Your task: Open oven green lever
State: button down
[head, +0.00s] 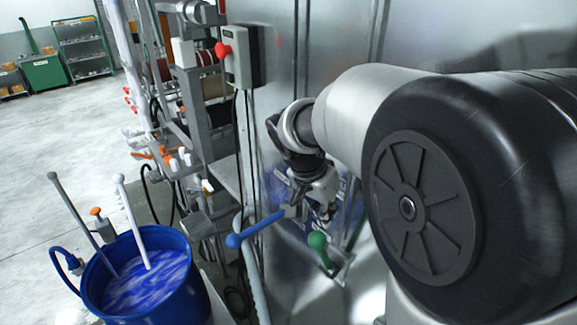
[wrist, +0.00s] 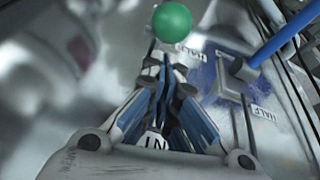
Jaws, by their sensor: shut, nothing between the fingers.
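The green lever has a round ball knob (head: 317,240) and points toward the lower part of the metal oven panel in the head view. In the wrist view its green ball (wrist: 171,22) is at the top, just beyond my fingertips. My gripper (head: 327,212) is above the green knob in the head view, pointing down. In the wrist view my gripper (wrist: 166,62) has its fingers together with nothing between them. I cannot tell whether the fingertips touch the ball. The lever's pivot is largely hidden in the wrist view.
A blue lever (head: 262,226) sits left of the green one; it also shows in the wrist view (wrist: 285,35). A blue bucket (head: 150,290) of dye stands lower left. A control box (head: 243,57) with a red button is above.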

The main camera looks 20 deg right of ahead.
jog(key=shift+d+f, duration=0.2)
jog(key=shift+f, duration=0.35)
jog(key=shift+a+f+b, duration=0.1)
jog(key=shift+a+b, duration=0.05)
jog(key=shift+b, duration=0.15)
